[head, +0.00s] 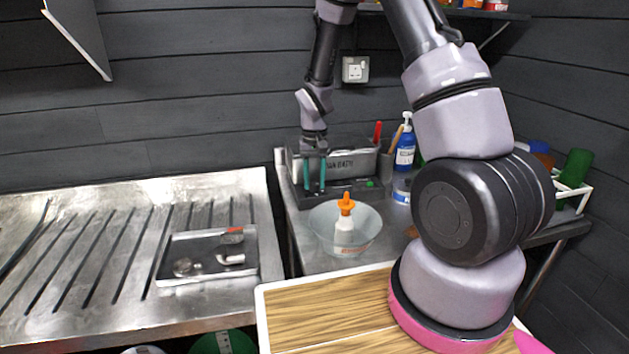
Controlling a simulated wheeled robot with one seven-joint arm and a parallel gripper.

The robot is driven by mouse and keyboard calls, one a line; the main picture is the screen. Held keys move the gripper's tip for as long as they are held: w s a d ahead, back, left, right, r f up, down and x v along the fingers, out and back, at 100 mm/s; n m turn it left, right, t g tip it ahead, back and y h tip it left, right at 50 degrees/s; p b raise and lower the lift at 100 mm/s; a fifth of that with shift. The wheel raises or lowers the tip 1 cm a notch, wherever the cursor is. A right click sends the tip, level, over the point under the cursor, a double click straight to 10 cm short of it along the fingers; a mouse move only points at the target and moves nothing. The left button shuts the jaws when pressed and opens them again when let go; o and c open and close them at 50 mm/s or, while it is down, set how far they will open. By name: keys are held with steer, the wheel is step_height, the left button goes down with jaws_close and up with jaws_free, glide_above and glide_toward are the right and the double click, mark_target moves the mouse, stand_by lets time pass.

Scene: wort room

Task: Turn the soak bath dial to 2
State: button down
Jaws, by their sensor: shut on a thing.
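The soak bath (352,164) is a grey box with partly readable lettering on its front, standing at the back of the metal counter against the wall. My gripper (314,188) points down at the left part of the bath's front, its two teal fingers a small gap apart. The fingers are shut on the dial, which is too small and too covered by them to make out. The dial's numbers and pointer setting cannot be read. A small green spot (371,184) shows on the front base, right of the fingers.
A clear bowl with an orange-capped bottle (344,222) stands just in front of the bath. A blue pump bottle (405,146) and a white tub (402,190) stand to the right. A metal tray (207,272) with small parts lies on the ridged drainer at left.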

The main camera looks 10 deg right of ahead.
mark_target(314, 183)
steer(key=shift+m, duration=0.3)
steer(key=c, duration=0.8)
jaws_free()
steer(key=shift+o, duration=0.2)
step_height(314, 183, up, 11)
steer(key=shift+f, duration=0.1)
